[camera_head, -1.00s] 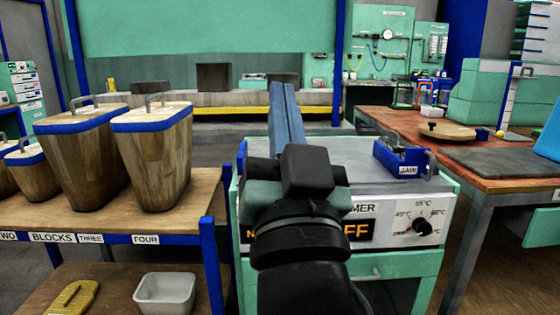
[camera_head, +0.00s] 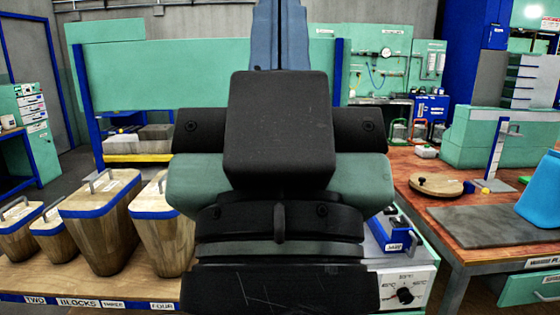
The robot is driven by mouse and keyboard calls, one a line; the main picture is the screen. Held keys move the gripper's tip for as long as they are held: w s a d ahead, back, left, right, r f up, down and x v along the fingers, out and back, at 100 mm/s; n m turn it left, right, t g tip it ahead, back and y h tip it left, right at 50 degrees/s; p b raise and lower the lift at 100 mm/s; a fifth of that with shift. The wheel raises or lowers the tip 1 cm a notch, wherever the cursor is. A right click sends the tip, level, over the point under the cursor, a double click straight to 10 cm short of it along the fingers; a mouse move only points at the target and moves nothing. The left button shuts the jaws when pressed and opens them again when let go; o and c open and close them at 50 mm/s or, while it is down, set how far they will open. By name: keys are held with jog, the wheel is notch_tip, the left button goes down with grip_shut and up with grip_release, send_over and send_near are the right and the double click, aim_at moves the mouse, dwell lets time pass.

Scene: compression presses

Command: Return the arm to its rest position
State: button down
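My arm's end fills the middle of the head view, close to the camera. It shows a black block, a teal-green body and black rings. No held object shows. My arm hides most of the warmer machine (camera_head: 408,285) behind it.
At left, wooden blocks with blue bands and handles (camera_head: 98,225) stand on a labelled wooden bench (camera_head: 40,285). At right, a red-brown table (camera_head: 420,165) holds a round wooden board (camera_head: 436,185), a grey mat (camera_head: 485,222) and a blue object (camera_head: 540,195). A blue handled piece (camera_head: 393,237) sits on the warmer.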

notch_tip(320, 180, up, 15)
jog(key=p, duration=1.2)
jog(key=shift+p, duration=0.4)
